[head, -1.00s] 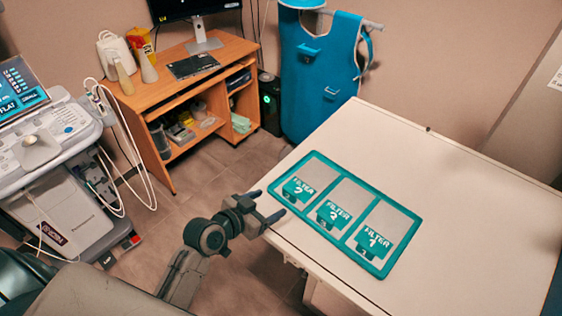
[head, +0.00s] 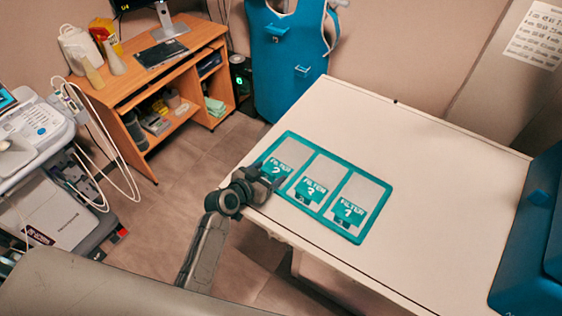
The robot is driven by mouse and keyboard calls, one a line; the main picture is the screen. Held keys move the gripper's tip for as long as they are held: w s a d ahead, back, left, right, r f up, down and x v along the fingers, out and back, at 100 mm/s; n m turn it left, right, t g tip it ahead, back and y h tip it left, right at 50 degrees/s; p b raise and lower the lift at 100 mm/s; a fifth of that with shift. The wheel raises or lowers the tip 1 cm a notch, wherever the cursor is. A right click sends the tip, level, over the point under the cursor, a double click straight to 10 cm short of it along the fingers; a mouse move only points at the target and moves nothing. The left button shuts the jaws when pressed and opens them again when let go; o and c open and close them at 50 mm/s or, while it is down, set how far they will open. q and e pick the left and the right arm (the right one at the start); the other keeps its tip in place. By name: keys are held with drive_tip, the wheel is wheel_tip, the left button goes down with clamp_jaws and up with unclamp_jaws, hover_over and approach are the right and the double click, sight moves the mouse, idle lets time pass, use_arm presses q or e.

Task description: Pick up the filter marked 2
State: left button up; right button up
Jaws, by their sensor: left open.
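A teal tray (head: 312,224) with three grey filters side by side lies on the white table near its left edge. Each filter has a teal tab lettered FILTER with a digit. The left filter (head: 290,154) appears to read 2, though its digit is small and partly hidden. The middle filter (head: 325,173) has a digit I cannot read surely, perhaps 3. The right filter (head: 359,191) reads 1. My left gripper (head: 273,180) is open and empty, at the table's left edge, overlapping the left filter's tab in the view. I cannot tell whether it touches it. My right gripper is out of view.
The white table (head: 420,200) is clear behind and right of the tray. A blue object (head: 530,240) stands at its right end. A wooden desk (head: 120,90), a hanging blue apron (head: 290,60) and a wheeled machine (head: 40,150) stand beyond and left. Open floor lies between.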

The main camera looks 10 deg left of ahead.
use_arm(q)
drive_tip(key=c, duration=1.1)
